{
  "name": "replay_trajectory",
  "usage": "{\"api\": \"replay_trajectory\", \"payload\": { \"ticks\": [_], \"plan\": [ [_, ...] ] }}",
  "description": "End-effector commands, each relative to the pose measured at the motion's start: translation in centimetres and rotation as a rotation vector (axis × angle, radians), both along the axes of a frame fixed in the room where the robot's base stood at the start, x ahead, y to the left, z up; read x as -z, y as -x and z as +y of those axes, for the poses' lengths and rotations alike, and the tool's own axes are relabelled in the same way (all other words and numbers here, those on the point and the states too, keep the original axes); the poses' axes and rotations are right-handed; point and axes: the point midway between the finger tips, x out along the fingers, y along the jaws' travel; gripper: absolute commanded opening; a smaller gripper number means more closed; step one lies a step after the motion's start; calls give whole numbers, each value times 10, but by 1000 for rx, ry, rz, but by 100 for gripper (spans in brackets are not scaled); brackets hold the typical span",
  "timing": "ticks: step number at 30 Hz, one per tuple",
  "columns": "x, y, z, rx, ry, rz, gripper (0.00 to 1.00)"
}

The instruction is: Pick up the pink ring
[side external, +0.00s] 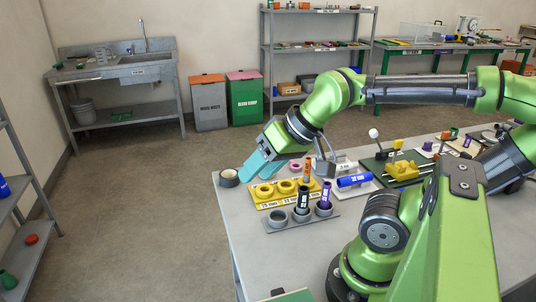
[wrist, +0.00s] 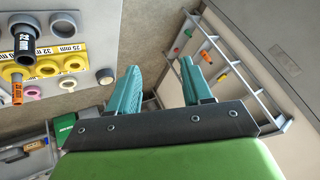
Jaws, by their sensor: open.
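The pink ring (side external: 296,167) lies on the grey table, behind the yellow holder and beside an upright orange tube (side external: 307,170). In the wrist view the pink ring (wrist: 33,92) is at the left, beside the orange tube's end. My gripper (side external: 257,166) has teal fingers and hangs tilted above the table's far left part, to the left of the pink ring in the side view. In the wrist view my gripper (wrist: 158,70) is open with nothing between its fingers.
A yellow holder (wrist: 85,58) with yellow rings and a grey holder with dark tubes (side external: 303,196) stand close by. A pale ring (wrist: 67,83) lies near the pink one. A dark roll (side external: 229,178) sits at the table corner. A blue cylinder (side external: 354,180) lies to the right.

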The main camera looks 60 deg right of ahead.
Motion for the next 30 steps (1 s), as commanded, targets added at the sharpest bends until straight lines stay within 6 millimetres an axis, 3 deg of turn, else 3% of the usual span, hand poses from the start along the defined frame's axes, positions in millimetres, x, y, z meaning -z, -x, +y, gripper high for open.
{"api": "replay_trajectory", "payload": {
  "ticks": [16, 20, 23, 26, 30],
  "plan": [
    [0, 0, 0, 0, 0, 0, 47],
    [9, -3, -11, 44, -1, 39, 47],
    [16, -18, -31, 117, -6, 99, 47],
    [17, -44, -65, 212, -11, 166, 47],
    [18, -80, -127, 319, -7, 262, 47]
  ]
}}
